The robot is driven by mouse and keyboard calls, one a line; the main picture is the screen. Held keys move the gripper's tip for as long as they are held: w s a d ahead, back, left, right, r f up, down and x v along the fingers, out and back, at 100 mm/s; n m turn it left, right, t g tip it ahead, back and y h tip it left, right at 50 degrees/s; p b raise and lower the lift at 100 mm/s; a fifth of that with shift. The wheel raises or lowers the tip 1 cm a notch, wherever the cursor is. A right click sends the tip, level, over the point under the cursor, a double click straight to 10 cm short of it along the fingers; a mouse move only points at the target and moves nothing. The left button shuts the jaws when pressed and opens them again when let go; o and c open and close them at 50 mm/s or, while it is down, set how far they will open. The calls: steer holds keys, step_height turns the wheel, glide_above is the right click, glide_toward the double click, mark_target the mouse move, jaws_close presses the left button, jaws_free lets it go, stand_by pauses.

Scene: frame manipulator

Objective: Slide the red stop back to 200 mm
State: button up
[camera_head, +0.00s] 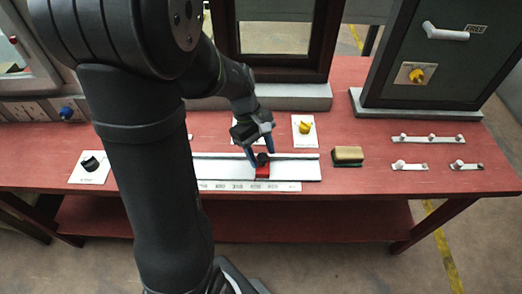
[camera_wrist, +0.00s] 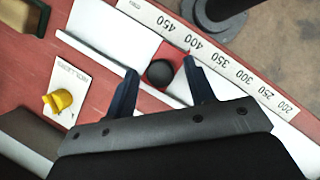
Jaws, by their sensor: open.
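The red stop (camera_head: 262,171) sits on a pale rail (camera_head: 220,170) on the red bench, with a black knob on top. In the wrist view the black knob (camera_wrist: 160,73) lies between the two blue fingers of my gripper (camera_wrist: 160,68), with gaps visible on both sides. My gripper (camera_head: 262,152) is open and points down over the stop. The scale strip (camera_wrist: 219,58) beside the rail reads from 450 down to 200 toward the right of the wrist view. The stop's red body is beside the 400 mark, partly hidden by the knob and fingers.
A sponge-like block (camera_head: 347,155) lies just right of the rail's end. A yellow knob on a white plate (camera_head: 304,131) stands behind the rail. A black knob plate (camera_head: 91,167) is at the left. My arm hides the rail's left end.

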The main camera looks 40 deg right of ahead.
jaws_close()
steer(key=w+a, duration=1.4)
steer(key=shift+w+a, duration=0.2)
steer(key=shift+w, duration=0.05)
jaws_free()
steer(key=shift+w+a, duration=0.1)
steer(key=shift+r, duration=0.1)
steer(key=v, duration=1.7)
